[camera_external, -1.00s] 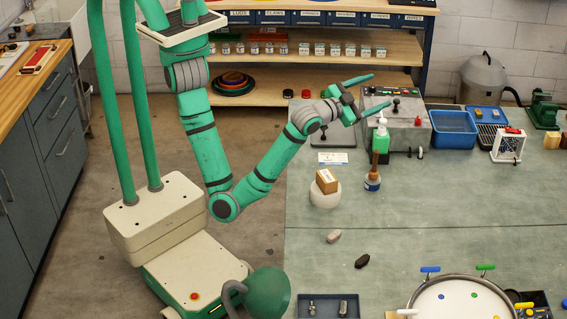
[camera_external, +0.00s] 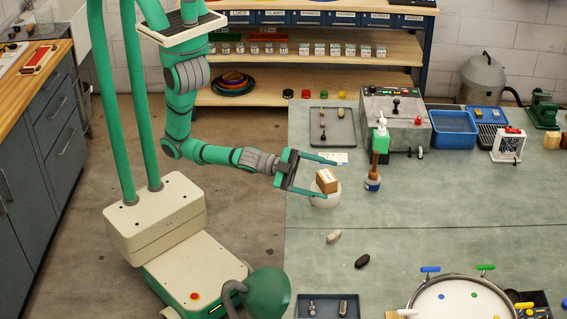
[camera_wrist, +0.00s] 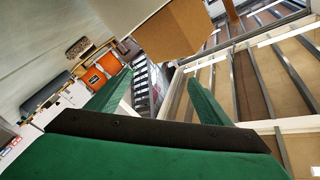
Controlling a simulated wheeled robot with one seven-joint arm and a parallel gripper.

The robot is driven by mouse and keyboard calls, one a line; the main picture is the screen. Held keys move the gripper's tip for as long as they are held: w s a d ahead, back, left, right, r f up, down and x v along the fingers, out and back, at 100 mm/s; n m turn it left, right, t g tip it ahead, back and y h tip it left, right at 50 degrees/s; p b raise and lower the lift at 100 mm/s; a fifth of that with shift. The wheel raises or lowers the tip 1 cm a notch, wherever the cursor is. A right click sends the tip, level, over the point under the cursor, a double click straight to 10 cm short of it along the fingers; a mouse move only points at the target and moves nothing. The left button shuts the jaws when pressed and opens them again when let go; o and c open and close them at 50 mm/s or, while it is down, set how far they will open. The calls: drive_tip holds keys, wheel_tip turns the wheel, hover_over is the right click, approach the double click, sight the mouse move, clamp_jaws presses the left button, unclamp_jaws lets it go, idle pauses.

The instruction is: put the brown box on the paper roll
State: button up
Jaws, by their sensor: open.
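The brown box (camera_external: 327,181) sits on top of a rounded white object (camera_external: 325,200), which looks like the paper roll, near the left edge of the bench. My gripper (camera_external: 330,178) is open, with one finger on the far side of the box and one on the near side in the external view. I cannot tell whether either finger touches it. In the wrist view the brown box (camera_wrist: 186,30) shows at the top, beyond the two green fingers (camera_wrist: 160,80). The roll is partly hidden by the box and the near finger.
A bottle with a green body (camera_external: 380,145) stands right of the box. A grey tray (camera_external: 345,140) and a grey machine (camera_external: 408,130) are behind it. Two small stones, one light (camera_external: 334,236) and one dark (camera_external: 362,261), lie in front. The bench's middle right is clear.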

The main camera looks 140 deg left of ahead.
drive_tip(key=s+d+f+h, duration=0.1)
drive_tip(key=s+d+f, duration=0.2)
drive_tip(key=s+d+f+h, duration=0.2)
drive_tip(key=s+d+f, duration=0.1)
drive_tip(key=s+d, duration=0.1)
drive_tip(key=shift+s+f+g, duration=0.15)
drive_tip(key=shift+f+g, duration=0.15)
drive_tip(key=shift+g, duration=0.1)
drive_tip(key=s+d+f+n+g+h, duration=0.1)
drive_tip(key=s+d+n, duration=0.1)
drive_tip(key=s+d, duration=0.3)
drive_tip(key=s+d+f+n+h, duration=0.2)
drive_tip(key=s+d, duration=0.3)
drive_tip(key=s, duration=0.7)
drive_tip(key=shift+s+d+n+g, duration=0.15)
drive_tip(key=shift+d+n+g, duration=0.25)
drive_tip(key=shift+n, duration=0.1)
drive_tip(key=shift+f, duration=0.1)
